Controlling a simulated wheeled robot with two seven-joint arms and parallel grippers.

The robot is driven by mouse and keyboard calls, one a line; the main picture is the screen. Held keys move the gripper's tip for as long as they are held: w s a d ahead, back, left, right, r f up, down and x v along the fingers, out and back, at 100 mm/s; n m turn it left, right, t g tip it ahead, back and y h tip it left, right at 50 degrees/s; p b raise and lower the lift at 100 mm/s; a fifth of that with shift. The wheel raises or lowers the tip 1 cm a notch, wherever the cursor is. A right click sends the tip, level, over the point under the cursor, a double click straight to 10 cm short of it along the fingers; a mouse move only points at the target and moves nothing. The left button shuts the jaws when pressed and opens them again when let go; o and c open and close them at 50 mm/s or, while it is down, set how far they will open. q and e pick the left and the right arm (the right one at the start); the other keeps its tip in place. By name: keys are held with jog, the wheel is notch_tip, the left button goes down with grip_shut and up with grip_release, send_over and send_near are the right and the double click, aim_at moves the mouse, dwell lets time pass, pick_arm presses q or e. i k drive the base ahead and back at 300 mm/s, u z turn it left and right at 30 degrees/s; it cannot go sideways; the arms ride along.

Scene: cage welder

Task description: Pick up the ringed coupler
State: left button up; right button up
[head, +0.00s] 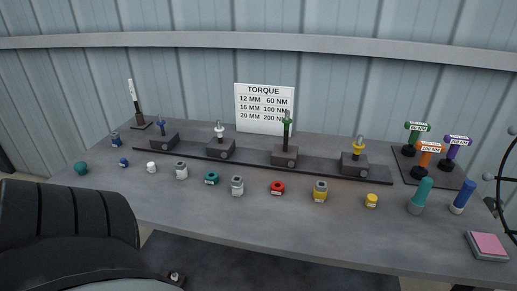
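Several small couplers and rings stand in a row along the table (300,222). A grey coupler with a pale top (181,170) stands left of centre. Another grey coupler (237,186) stands near the middle. A yellow and grey coupler (320,190) stands right of centre. I cannot tell for certain which one is the ringed coupler. Between them lie a teal ring-shaped piece (212,178) and a red one (277,188). Neither of my grippers is in view.
A dark rail with several fixture blocks (284,155) runs behind the row, before a torque sign (264,109). Coloured torque tools stand on a dark pad (408,164) at right. Teal (421,196) and blue (463,197) cylinders stand nearby. A large black ribbed form (65,235) hides the lower left.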

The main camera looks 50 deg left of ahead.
aim_at(237, 184)
jog(key=z, duration=0.25)
jog(key=k, duration=0.4)
jog(key=u, duration=1.05)
